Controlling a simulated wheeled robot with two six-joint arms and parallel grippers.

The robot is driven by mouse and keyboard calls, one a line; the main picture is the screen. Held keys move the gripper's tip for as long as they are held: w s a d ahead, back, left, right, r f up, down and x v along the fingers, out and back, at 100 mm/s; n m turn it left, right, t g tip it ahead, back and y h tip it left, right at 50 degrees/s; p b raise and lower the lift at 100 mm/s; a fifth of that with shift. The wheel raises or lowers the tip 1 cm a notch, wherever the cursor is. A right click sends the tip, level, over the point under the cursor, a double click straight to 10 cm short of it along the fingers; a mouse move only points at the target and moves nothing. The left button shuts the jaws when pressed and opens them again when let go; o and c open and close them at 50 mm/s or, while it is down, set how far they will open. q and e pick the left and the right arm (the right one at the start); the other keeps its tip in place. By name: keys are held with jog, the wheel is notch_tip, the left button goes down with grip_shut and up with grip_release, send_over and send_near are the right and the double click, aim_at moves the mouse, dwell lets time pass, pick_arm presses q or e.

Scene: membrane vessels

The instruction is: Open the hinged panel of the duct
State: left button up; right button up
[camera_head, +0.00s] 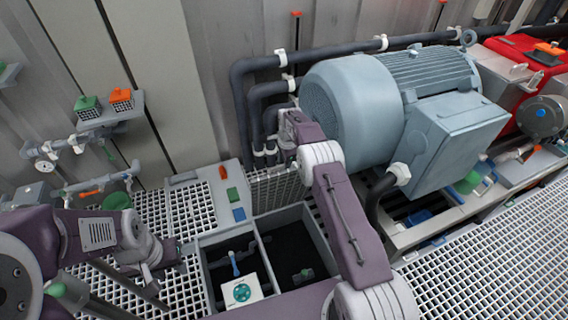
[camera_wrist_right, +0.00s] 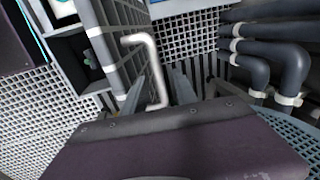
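The duct (camera_head: 262,222) is a grey open-topped frame with a dark interior in the head view. A grey mesh panel (camera_head: 276,188) stands upright at its far edge. The right wrist view shows the panel (camera_wrist_right: 116,24) steeply from the side, with a pale bent bar handle (camera_wrist_right: 153,68). My right gripper (camera_wrist_right: 158,92) has its two grey fingers apart, on either side of the handle's lower end. I cannot tell whether they touch it. In the head view my right arm hides part of the duct. My left gripper (camera_head: 186,248) hangs left of the duct; its fingertips are too small to read.
A large blue-grey motor (camera_head: 360,110) stands just right of my right arm. Dark pipes (camera_head: 262,95) run behind the panel. A white block with a green wheel (camera_head: 242,292) sits in the duct opening. White grating (camera_head: 180,215) lies left; a shelf (camera_head: 110,112) holds small coloured blocks.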

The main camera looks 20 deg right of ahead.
notch_tip(320, 180, up, 8)
jog(key=s+p, duration=0.1)
jog(key=shift+s+p, duration=0.25)
jog(key=shift+p, duration=0.1)
